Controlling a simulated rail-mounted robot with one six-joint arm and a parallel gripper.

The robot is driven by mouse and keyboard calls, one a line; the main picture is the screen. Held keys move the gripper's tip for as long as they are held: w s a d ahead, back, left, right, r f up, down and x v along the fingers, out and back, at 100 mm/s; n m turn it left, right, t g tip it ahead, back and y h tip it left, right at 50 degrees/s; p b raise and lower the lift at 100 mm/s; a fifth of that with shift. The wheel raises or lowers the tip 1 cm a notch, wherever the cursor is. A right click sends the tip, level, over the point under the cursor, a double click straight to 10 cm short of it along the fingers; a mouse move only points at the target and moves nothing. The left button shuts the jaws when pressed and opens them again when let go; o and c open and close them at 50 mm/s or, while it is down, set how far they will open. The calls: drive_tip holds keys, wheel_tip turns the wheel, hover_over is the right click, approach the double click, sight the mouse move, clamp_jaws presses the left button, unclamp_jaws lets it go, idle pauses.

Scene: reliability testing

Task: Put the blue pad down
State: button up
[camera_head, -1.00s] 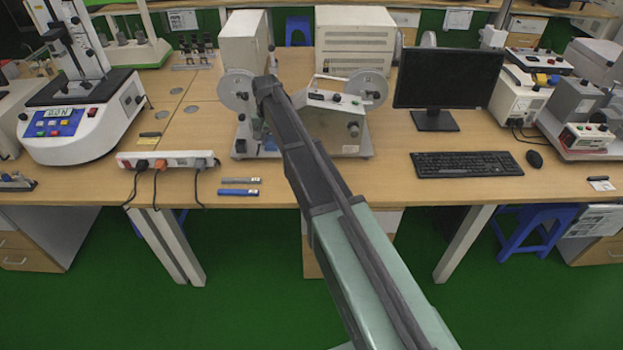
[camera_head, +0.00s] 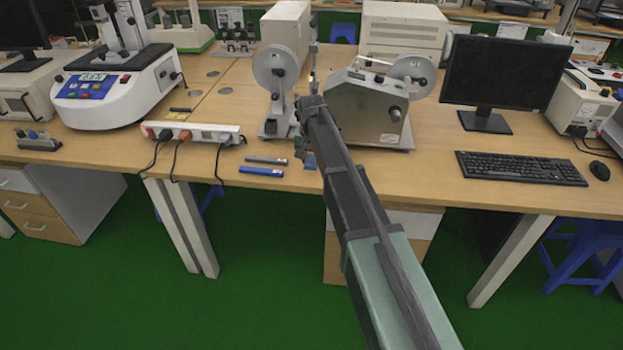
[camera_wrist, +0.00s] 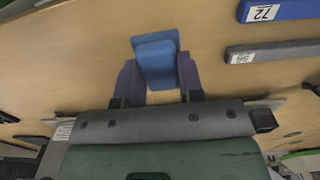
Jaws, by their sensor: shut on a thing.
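The blue pad (camera_wrist: 156,61) is a small flat block between the two dark fingers of my gripper (camera_wrist: 158,74) in the wrist view. The gripper is shut on it, and its far end sticks out past the fingertips. In the head view a little of the pad (camera_head: 310,161) shows beside my arm, over the front part of the wooden table (camera_head: 420,180). My arm hides most of the gripper there. I cannot tell whether the pad touches the table.
A blue bar (camera_head: 262,171) and a grey bar (camera_head: 266,160) lie just left of the pad. A power strip (camera_head: 190,132) is farther left. A machine with reels (camera_head: 365,110) stands behind. The keyboard (camera_head: 520,167) is to the right. Bare tabletop lies between.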

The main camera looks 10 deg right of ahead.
sight(311, 175)
wheel_tip(311, 175, down, 4)
drive_tip(key=b, duration=0.4)
drive_tip(key=shift+f, duration=0.25)
drive_tip(key=shift+r, duration=0.3)
drive_tip(key=shift+f, duration=0.2)
drive_tip(key=o, duration=0.8)
drive_tip(key=shift+o, duration=0.2)
drive_tip(key=shift+r, duration=0.15)
wheel_tip(311, 175, up, 12)
drive_tip(key=p, duration=1.2)
drive_tip(key=shift+r, duration=0.25)
drive_tip(key=s+r+n+p, duration=0.2)
drive_tip(key=s+n, duration=0.1)
drive_tip(key=s, duration=2.8)
drive_tip(key=shift+s+n, duration=0.3)
drive_tip(key=shift+n, duration=0.1)
